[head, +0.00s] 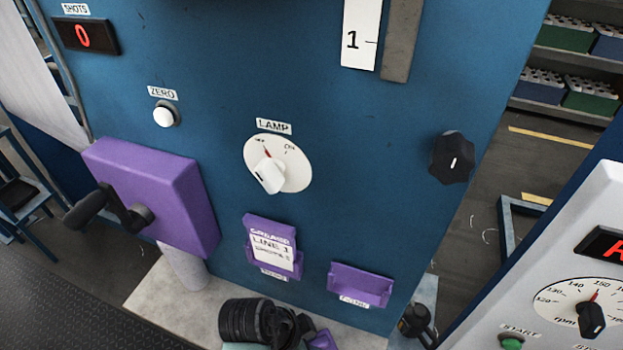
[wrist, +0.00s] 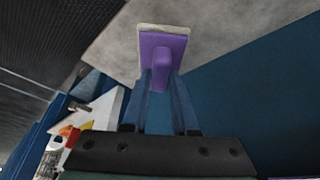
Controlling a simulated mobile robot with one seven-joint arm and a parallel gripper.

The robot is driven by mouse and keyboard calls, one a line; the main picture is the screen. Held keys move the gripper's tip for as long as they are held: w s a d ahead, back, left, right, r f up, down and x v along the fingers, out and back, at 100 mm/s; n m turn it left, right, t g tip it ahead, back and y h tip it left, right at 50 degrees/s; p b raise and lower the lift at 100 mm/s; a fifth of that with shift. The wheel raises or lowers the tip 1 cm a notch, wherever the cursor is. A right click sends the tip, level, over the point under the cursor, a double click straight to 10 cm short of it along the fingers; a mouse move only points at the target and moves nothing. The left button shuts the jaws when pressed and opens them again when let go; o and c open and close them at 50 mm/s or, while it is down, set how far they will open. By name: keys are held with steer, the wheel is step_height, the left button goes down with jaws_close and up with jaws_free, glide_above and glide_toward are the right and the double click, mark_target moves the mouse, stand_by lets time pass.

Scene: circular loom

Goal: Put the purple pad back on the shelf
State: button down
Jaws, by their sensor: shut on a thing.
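The purple pad, a purple block and handle with a pale grey-white layer on its far side, shows in the wrist view (wrist: 175,45). My gripper (wrist: 161,85) is shut on its handle. In the head view a bit of the pad (head: 322,340) shows at the bottom edge beside my gripper, below the panel's holders; most of it is out of frame. A small purple shelf (head: 360,284) with a label is fixed low on the blue panel and looks empty. It is above and right of my gripper.
A purple holder (head: 272,245) with a white card sits left of the shelf. A purple box with a black crank (head: 165,195), a lamp dial (head: 278,164) and a black knob (head: 452,157) stick out from the panel. A pale ledge (head: 160,300) runs below. A grey console (head: 560,260) stands at right.

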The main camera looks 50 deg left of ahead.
steer(key=shift+f+b, duration=0.4)
steer(key=shift+f, duration=0.4)
steer(key=shift+w+f+b, duration=0.1)
steer(key=shift+f+b, duration=0.2)
steer(key=shift+f, duration=0.1)
steer(key=c, duration=0.6)
jaws_free()
steer(key=shift+a+r, duration=0.1)
steer(key=p+v, duration=0.2)
steer(key=v, duration=1.1)
steer(key=shift+p, duration=0.4)
